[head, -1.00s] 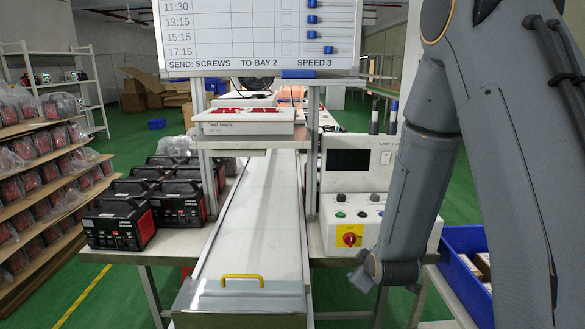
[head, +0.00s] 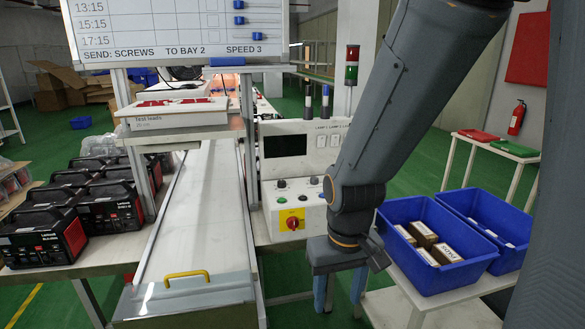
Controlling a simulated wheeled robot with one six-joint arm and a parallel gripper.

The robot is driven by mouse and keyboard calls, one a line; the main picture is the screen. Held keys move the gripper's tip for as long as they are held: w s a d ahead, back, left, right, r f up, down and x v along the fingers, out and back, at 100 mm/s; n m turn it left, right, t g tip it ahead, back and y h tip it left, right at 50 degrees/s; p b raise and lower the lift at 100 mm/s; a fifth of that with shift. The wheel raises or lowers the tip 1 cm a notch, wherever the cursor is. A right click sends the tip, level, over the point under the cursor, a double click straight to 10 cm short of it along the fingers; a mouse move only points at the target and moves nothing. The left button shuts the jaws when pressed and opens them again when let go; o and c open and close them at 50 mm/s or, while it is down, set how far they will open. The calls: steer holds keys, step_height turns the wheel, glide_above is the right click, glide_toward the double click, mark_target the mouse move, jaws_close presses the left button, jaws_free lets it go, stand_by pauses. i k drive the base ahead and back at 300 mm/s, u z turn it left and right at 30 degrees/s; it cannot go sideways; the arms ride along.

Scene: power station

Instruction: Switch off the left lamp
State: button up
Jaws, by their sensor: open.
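The control panel (head: 290,185) stands on the bench right of the conveyor. Two white switches sit at its upper right under small lamp labels: a left one (head: 321,142) and a right one (head: 335,141). Their rocker positions are too small to read. Two slim posts rise behind the panel, a left one (head: 308,100) and a right one (head: 325,101) with a blue top. I cannot tell whether either is lit. My gripper (head: 339,300) points down, open and empty, in front of and below the panel's right side, apart from the switches. My arm hides the panel's right edge.
A red rotary knob (head: 292,223) on a yellow plate and several small knobs are on the panel. A red-green signal tower (head: 351,66) stands behind. Blue bins (head: 448,272) with boxes stand right of my gripper. The conveyor (head: 195,215) lies left.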

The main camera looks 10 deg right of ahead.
mark_target(321, 140)
steer(key=z, duration=0.55)
steer(key=k, duration=0.65)
steer(key=z, duration=0.75)
steer(key=i, duration=1.15)
steer(key=u, duration=0.75)
